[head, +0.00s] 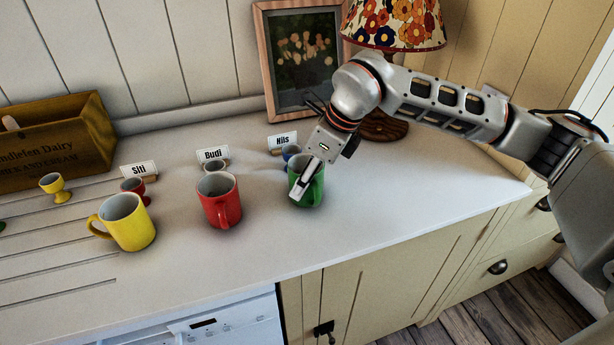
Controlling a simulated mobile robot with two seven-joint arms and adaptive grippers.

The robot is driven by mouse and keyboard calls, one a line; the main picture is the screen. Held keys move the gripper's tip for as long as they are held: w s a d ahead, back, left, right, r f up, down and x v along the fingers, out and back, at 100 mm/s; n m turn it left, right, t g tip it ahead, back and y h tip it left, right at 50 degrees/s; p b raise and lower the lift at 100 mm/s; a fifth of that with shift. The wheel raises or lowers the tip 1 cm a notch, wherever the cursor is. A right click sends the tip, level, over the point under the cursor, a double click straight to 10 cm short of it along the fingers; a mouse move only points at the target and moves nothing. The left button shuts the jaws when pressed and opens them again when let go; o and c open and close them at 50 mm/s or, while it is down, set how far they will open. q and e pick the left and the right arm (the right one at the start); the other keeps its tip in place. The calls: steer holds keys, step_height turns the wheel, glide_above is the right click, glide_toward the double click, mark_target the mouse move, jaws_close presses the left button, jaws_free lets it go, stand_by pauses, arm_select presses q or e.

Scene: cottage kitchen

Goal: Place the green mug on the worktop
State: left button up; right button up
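The green mug (314,192) stands upright on the white worktop (270,242), in front of the card reading Nils. My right gripper (304,190) reaches down to the mug from above, with its fingers at the mug's left side and rim. The gripper's body and fingers cover part of the mug. I cannot tell whether the fingers are closed on its wall or only beside it. My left gripper is not in view.
A red mug (222,207) and a yellow mug (133,229) stand to the left. Egg cups, including a yellow one (54,187), and name cards stand behind. A wooden crate (60,145), picture frame (262,65) and flowered lamp (395,22) line the back. The worktop's right part is clear.

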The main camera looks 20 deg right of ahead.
steer(key=shift+f, duration=0.1)
steer(key=o, duration=1.3)
steer(key=shift+d+r, duration=0.1)
steer(key=shift+r, duration=0.5)
steer(key=v, duration=1.1)
steer(key=shift+s, duration=0.2)
